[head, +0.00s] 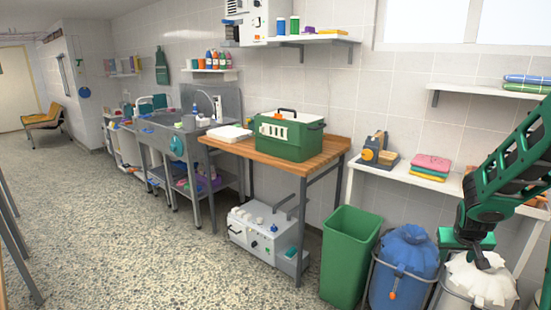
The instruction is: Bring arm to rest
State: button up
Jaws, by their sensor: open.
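My arm (510,165) is green and black and reaches in from the right edge, bent downward. My gripper (479,260) points down over the white-lined bin (478,285) at the lower right. It is open, and I see nothing held in it. Its fingertips look close to the crumpled white liner; I cannot tell whether they touch it. The arm hides part of the shelf and wall behind it.
A blue-bagged bin (404,270) and an open green bin (348,255) stand just left of my gripper. A white shelf (405,173) holds folded towels (431,165). A green carrier (289,137) sits on the wooden table (325,151). The speckled floor (130,235) at left is clear.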

jog(key=s+a+r+m+g+y, duration=0.1)
jog(key=s+a+r, duration=0.2)
jog(key=s, duration=0.8)
jog(key=s+a+r+m+g+y, duration=0.1)
jog(key=s+a+r, duration=0.3)
jog(key=s, duration=0.7)
jog(key=s+a+r+g+y, duration=0.2)
jog(key=s+a, duration=0.4)
jog(key=s, duration=0.5)
jog(key=shift+r+m+g, duration=0.4)
jog(key=shift+r+g, duration=0.1)
jog(key=shift+r, duration=0.45)
jog(key=shift+w, duration=0.1)
jog(key=shift+w+f, duration=0.25)
jog(key=shift+w, duration=0.35)
